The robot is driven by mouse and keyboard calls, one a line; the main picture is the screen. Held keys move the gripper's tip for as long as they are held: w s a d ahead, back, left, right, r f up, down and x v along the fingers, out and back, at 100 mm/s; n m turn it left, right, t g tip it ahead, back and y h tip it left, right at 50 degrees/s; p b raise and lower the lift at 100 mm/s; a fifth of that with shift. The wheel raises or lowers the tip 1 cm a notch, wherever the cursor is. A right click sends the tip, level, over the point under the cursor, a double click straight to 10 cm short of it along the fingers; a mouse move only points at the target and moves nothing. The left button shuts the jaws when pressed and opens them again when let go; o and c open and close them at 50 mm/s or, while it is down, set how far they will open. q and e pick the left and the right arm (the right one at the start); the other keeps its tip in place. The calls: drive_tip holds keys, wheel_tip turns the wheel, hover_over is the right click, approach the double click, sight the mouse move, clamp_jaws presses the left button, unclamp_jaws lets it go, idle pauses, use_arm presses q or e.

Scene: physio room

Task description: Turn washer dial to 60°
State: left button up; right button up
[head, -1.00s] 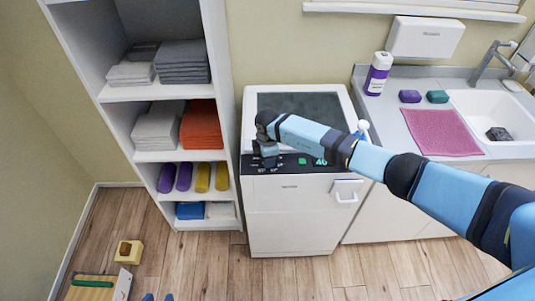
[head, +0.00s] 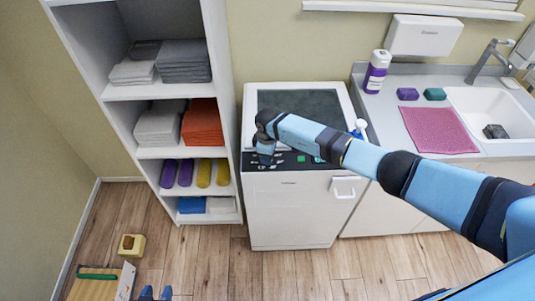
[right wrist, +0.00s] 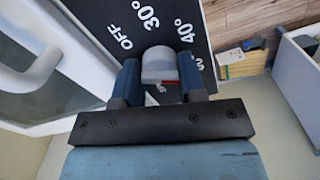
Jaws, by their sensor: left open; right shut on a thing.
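The white washer (head: 290,215) stands between the shelf and the sink counter, with a black control panel (head: 290,163) along its top front edge. My right gripper (head: 264,158) reaches down to the left part of this panel. In the right wrist view, it (right wrist: 158,82) is shut on the grey dial (right wrist: 158,64), with a finger on either side. OFF, 30° and 40° show around the dial; another marking is partly hidden by a finger. The exact dial setting cannot be told. My left gripper (head: 155,293) is open and empty at the bottom edge of the head view.
A white shelf (head: 227,120) with folded towels and rolls stands close to the washer's left. A spray bottle (head: 360,127) stands at the washer's right, partly behind my arm. The counter (head: 398,135) holds a pink cloth. A wooden crate (head: 95,285) lies on the floor at lower left.

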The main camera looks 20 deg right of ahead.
drive_tip(key=o, duration=0.9)
drive_tip(key=shift+r, duration=0.1)
wheel_tip(320, 180, up, 14)
drive_tip(key=shift+f+b, duration=0.15)
drive_tip(key=shift+b, duration=0.6)
